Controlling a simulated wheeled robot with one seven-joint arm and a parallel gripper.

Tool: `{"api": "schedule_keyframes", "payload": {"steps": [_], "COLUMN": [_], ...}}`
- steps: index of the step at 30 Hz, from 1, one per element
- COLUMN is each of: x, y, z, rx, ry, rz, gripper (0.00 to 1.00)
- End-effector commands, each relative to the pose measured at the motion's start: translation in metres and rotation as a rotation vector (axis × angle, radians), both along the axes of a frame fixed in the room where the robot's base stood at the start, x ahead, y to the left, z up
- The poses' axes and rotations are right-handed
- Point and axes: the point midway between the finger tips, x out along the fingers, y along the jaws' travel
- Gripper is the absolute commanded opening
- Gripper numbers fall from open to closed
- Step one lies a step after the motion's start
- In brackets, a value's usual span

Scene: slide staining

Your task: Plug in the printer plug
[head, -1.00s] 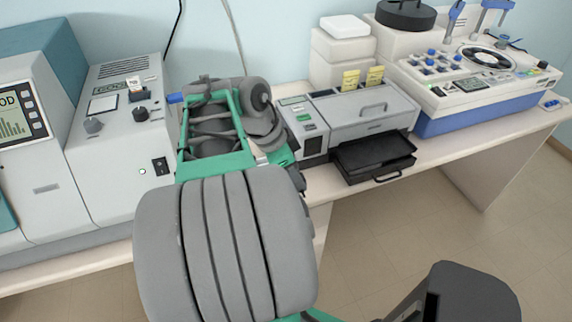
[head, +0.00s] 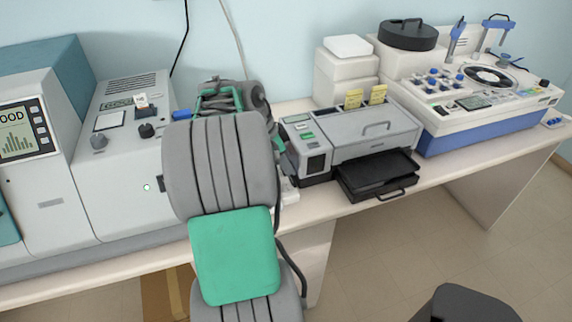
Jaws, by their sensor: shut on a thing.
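The printer (head: 345,130) is a grey and white machine on the bench, right of my arm, with a black tray pulled out in front. No printer plug and no socket for it can be made out; my arm covers the bench and lower wall left of the printer. My gripper's fingers and whatever is between them are hidden behind my grey and green arm links. A small blue part shows at the left side of my wrist.
A grey analyser (head: 122,150) with knobs stands close left of my arm. White boxes (head: 347,72) and a blue-based staining machine (head: 485,105) stand to the right. A black cord (head: 186,35) and a pale cord (head: 233,38) hang on the wall.

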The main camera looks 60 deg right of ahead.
Motion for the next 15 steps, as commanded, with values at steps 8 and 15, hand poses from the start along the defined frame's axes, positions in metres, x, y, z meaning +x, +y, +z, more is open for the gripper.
{"api": "schedule_keyframes", "payload": {"steps": [8,15], "x": [0.000,0.000], "y": [0.000,0.000], "z": [-0.020,-0.045], "rx": [-0.001,0.001], "ry": [0.000,0.001], "rz": [-0.001,0.001], "gripper": [0.00,0.00]}}
